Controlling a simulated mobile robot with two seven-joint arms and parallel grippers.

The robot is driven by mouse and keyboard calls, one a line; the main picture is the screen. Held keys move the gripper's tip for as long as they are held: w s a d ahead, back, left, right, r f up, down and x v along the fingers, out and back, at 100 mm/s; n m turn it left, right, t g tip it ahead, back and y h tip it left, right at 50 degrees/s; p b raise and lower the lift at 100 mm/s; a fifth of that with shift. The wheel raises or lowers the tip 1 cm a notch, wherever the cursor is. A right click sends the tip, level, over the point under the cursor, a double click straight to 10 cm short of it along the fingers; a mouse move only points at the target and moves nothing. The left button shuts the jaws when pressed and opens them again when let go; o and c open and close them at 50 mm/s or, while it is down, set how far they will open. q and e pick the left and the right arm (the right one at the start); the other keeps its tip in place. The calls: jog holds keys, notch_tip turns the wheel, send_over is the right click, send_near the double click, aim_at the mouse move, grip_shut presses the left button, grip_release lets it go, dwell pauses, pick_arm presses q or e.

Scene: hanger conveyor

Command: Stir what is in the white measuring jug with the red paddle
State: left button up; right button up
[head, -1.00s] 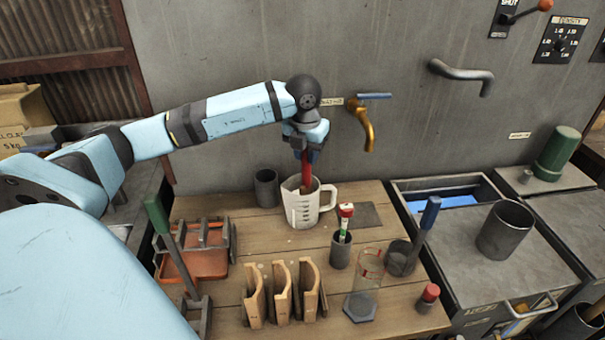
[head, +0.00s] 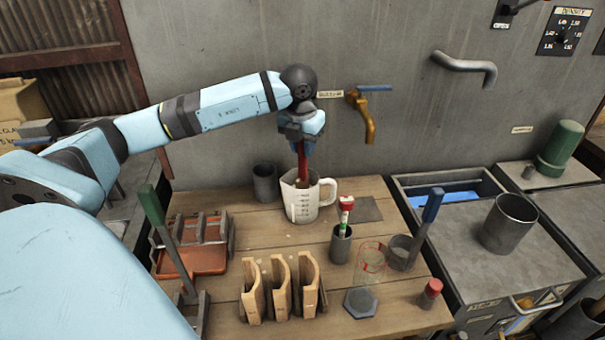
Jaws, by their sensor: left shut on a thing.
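The white measuring jug (head: 302,206) stands upright on the wooden table, its handle to the right and dark markings on its front. My left gripper (head: 302,142) is above the jug, pointing down, shut on the red paddle (head: 302,163). The paddle is roughly upright, and its lower end is inside the jug, with a brownish part showing at the mouth. The jug's contents and the paddle's tip are hidden. My right gripper is not in view.
A dark cup (head: 265,183) stands close behind the jug to the left. A brass tap (head: 366,118) juts from the wall to the right. In front are wooden holders (head: 280,290), a cup (head: 341,246) with a red-topped tube, and a glass cylinder (head: 371,262). An orange tray (head: 204,258) lies left.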

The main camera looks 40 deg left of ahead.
pick_arm(q)
jog(key=shift+r, duration=0.15)
notch_tip(320, 180, up, 9)
jog(key=p, duration=0.5)
jog(key=shift+p, duration=0.35)
notch_tip(320, 180, up, 4)
jog(key=shift+f+p, duration=0.2)
jog(key=shift+p, duration=0.8)
